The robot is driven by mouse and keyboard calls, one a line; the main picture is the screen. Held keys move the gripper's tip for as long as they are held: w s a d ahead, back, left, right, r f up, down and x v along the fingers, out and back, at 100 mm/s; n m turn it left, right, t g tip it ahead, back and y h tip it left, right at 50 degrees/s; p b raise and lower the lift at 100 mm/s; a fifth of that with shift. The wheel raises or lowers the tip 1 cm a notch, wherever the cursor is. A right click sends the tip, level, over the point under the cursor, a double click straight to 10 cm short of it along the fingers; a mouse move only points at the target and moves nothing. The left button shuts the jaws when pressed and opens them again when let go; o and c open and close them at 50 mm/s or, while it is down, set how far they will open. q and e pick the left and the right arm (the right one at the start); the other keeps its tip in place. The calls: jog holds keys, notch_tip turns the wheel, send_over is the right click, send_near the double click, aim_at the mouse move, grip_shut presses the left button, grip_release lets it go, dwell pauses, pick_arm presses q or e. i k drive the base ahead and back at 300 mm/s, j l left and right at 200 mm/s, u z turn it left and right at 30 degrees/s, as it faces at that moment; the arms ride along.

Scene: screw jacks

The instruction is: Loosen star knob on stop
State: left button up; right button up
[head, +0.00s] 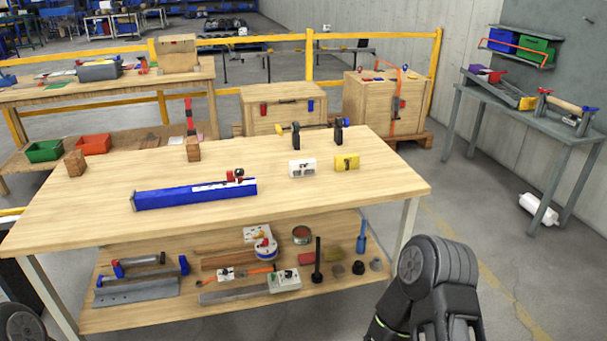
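A long blue rail (180,196) lies on the wooden workbench, left of the middle. A small stop (232,181) in red and black sits on or just behind the rail's top, towards its right end. Dark parts of my arms show at the bottom left corner and bottom right. Both are well away from the rail, and neither gripper's fingertips can be made out.
The workbench (95,209) also bears a white block (302,168), a yellow block (346,162), a bar on black stands (338,134) and wooden blocks (75,163). Its lower shelf (218,306) holds several tools. The bench's front right top is clear. A grey table (545,128) stands at right.

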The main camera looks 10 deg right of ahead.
aim_at(239, 173)
jog(key=i+l, duration=0.15)
jog(key=i, duration=0.4)
jog(key=i+l, duration=0.15)
jog(key=i, duration=0.4)
jog(key=z, duration=1.15)
